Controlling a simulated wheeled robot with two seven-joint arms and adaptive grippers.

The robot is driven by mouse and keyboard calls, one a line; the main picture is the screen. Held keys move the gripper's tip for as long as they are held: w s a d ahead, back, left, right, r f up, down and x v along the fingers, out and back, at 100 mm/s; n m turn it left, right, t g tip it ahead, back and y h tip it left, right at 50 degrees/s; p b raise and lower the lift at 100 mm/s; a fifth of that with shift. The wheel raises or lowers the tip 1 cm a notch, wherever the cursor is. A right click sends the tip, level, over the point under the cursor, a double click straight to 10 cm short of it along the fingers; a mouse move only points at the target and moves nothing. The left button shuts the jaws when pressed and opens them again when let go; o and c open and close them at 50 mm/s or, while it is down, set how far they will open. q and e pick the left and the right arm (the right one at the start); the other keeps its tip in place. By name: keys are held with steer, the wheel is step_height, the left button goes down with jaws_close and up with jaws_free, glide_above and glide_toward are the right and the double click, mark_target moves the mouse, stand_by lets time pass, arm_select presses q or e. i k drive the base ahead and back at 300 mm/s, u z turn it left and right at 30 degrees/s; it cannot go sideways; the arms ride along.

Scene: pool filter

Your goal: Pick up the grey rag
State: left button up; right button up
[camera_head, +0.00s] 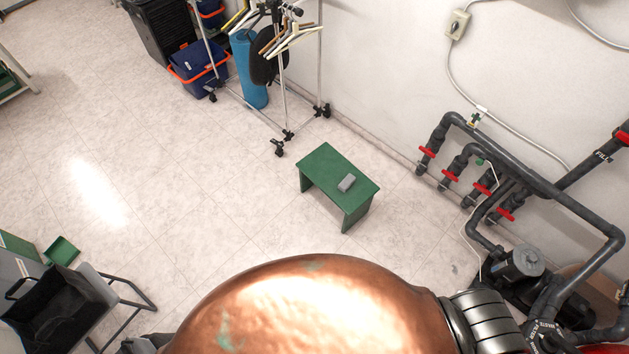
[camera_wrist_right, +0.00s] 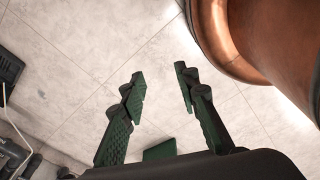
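The grey rag (camera_head: 346,183) is a small, folded-looking block. It lies on the right part of a low green table (camera_head: 322,163), which stands on the tiled floor near the wall. My right gripper (camera_wrist_right: 160,82) shows in the right wrist view with its two dark green fingers spread and bare floor between the tips. It holds nothing, and the rag is not visible in that view. I see neither gripper in the head view. My left gripper is not in view.
Black pipes with red valves (camera_head: 470,175) and a pump (camera_head: 523,262) line the right wall. A wheeled clothes rack (camera_head: 283,95) and a blue roll (camera_head: 248,70) stand behind the table. Floor left of the table is clear.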

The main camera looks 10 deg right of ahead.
mark_target(348, 181)
steer(key=u, duration=0.05)
steer(key=i, duration=0.85)
steer(key=z, duration=3.65)
steer(key=k, duration=0.2)
steer(key=u, duration=1.3)
